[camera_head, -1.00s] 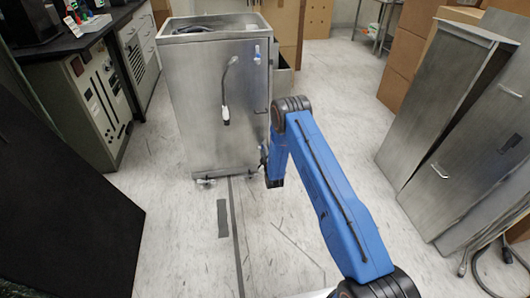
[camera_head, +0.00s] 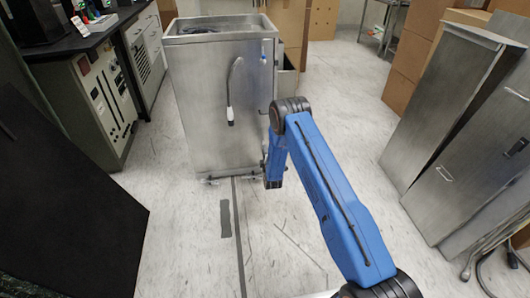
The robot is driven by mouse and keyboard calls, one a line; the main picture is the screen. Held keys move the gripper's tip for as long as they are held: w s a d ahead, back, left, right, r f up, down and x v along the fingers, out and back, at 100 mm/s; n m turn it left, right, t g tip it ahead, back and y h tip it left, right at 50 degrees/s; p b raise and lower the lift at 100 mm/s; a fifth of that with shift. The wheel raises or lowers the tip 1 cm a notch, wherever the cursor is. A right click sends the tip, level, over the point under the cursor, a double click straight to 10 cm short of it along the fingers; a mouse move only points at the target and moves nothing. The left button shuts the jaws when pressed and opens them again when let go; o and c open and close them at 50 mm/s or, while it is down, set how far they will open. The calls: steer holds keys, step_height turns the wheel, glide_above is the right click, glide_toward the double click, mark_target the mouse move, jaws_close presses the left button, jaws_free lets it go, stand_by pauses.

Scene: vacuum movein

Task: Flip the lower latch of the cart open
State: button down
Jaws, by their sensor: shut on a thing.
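The cart (camera_head: 205,110) is a tall grey metal box on small casters, with an open top. A small blue-and-white latch (camera_head: 263,54) shows high on its front near the right edge. My blue arm reaches from the lower right to the cart's lower right edge. My gripper (camera_head: 264,157) is a small dark shape there, mostly hidden by my own wrist. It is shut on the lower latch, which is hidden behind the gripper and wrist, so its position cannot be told.
Grey cabinets (camera_head: 95,95) stand left, a black panel (camera_head: 60,210) nearer. Metal panels (camera_head: 445,110) and cardboard boxes (camera_head: 415,50) stand right. The floor (camera_head: 185,240) before the cart is clear.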

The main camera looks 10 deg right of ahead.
steer(key=c, duration=1.7)
jaws_free()
steer(key=shift+a, duration=0.1)
steer(key=shift+s, duration=0.15)
steer(key=s, duration=1.1)
steer(key=s+r, duration=0.1)
steer(key=s, duration=0.5)
steer(key=shift+r, duration=0.1)
